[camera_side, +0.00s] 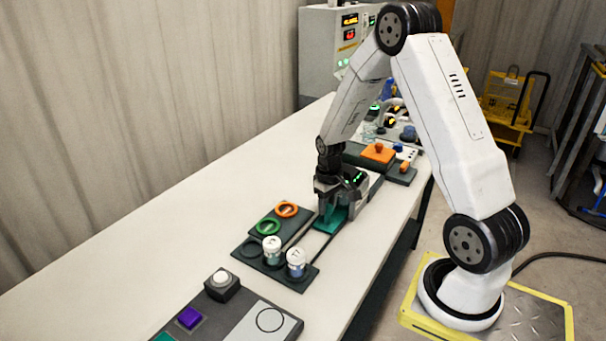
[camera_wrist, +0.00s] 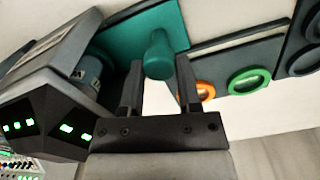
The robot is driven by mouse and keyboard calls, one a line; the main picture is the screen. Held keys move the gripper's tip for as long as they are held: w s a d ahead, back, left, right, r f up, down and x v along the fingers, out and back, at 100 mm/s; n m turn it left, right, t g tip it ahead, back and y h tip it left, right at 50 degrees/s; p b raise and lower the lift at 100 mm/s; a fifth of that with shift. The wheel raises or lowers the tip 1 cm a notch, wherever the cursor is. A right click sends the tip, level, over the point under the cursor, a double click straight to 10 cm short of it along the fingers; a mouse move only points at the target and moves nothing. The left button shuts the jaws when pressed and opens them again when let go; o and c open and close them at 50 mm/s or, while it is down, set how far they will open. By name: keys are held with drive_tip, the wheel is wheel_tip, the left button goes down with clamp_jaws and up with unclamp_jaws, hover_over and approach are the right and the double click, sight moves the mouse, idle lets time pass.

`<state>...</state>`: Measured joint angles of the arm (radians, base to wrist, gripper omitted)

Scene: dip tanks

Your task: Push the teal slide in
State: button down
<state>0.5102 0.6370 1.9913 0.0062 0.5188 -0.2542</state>
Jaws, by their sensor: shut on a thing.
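The teal slide (camera_side: 328,221) is a flat plate lying on a dark track on the white bench, below my gripper in the side view. In the wrist view the teal slide (camera_wrist: 124,36) carries an upright teal knob (camera_wrist: 159,54). My gripper (camera_side: 336,202) points down over the slide. Its two dark fingers (camera_wrist: 158,66) stand on either side of the knob and are shut on it. In the side view the fingers and wrist hide the knob and part of the slide.
A dark tray holds an orange ring (camera_side: 287,209) and a green ring (camera_side: 268,226). In front stand two white-capped jars (camera_side: 271,249) (camera_side: 296,262) on a dark rack. An orange block (camera_side: 379,153) sits behind my gripper. A panel with a purple button (camera_side: 190,318) lies nearer the camera. The bench's left side is clear.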

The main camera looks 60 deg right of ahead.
drive_tip(key=shift+c, duration=1.6)
unclamp_jaws()
drive_tip(key=shift+d, duration=0.35)
drive_tip(key=shift+a, duration=0.1)
drive_tip(key=shift+r, duration=0.1)
drive_tip(key=shift+r, duration=3.85)
drive_tip(key=s+a+n+t, duration=0.1)
drive_tip(key=s+a, duration=0.1)
drive_tip(key=a, duration=0.4)
drive_tip(key=s+a+r+n, duration=0.1)
drive_tip(key=s+a, duration=0.1)
drive_tip(key=a, duration=0.5)
drive_tip(key=s+a+n+t, duration=0.1)
drive_tip(key=s+a, duration=0.2)
drive_tip(key=a, duration=0.4)
drive_tip(key=shift+s+r+t, duration=0.1)
drive_tip(key=shift+r+t, duration=0.2)
drive_tip(key=shift+r, duration=0.1)
